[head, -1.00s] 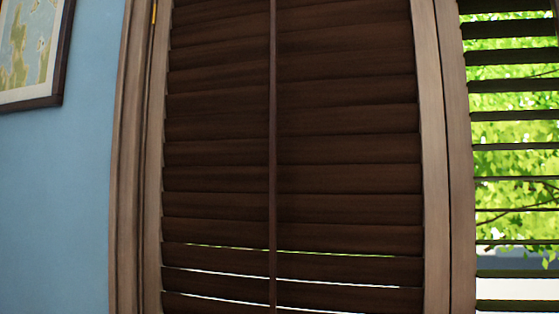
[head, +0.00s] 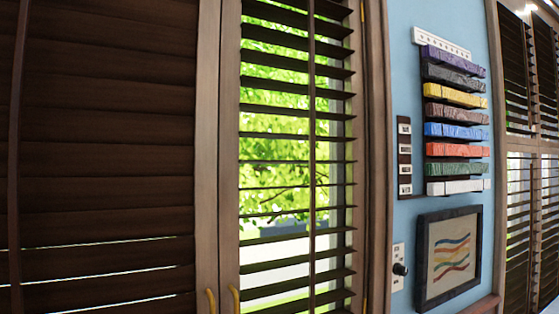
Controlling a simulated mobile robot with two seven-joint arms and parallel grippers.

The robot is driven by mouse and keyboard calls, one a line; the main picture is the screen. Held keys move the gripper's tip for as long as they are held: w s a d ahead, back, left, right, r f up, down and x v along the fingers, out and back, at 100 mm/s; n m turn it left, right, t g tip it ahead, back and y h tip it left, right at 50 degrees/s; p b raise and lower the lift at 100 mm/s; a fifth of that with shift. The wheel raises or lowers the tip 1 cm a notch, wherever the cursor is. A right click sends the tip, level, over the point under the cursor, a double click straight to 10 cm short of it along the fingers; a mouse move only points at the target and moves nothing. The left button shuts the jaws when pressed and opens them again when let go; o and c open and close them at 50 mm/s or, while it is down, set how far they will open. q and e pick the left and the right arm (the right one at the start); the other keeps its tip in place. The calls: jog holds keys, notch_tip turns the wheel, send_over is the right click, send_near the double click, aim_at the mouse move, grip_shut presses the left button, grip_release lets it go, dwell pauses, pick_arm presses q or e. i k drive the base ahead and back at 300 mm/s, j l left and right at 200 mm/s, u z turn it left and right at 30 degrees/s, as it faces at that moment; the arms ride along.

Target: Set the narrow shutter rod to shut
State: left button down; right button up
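The narrow shutter panel (head: 297,101) stands in the middle of the head view, with its dark slats tilted open and green leaves and light showing between them. Its thin dark vertical rod (head: 312,160) runs down in front of the slats, right of their middle. The wider shutter panel (head: 110,160) on the left has its slats nearly shut, with thin light gaps only low down. Its own rod (head: 14,150) is near the left picture edge. Neither of my grippers is in view.
Small brass-coloured handles (head: 235,298) sit low where the two panels meet. On the blue wall to the right are a coloured block rack (head: 456,110), a small label strip (head: 404,157), a plate with a black knob (head: 399,268) and a framed picture (head: 450,257). More shutters (head: 520,190) stand far right.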

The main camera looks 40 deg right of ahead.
aim_at(312, 303)
jog(key=z, duration=1.6)
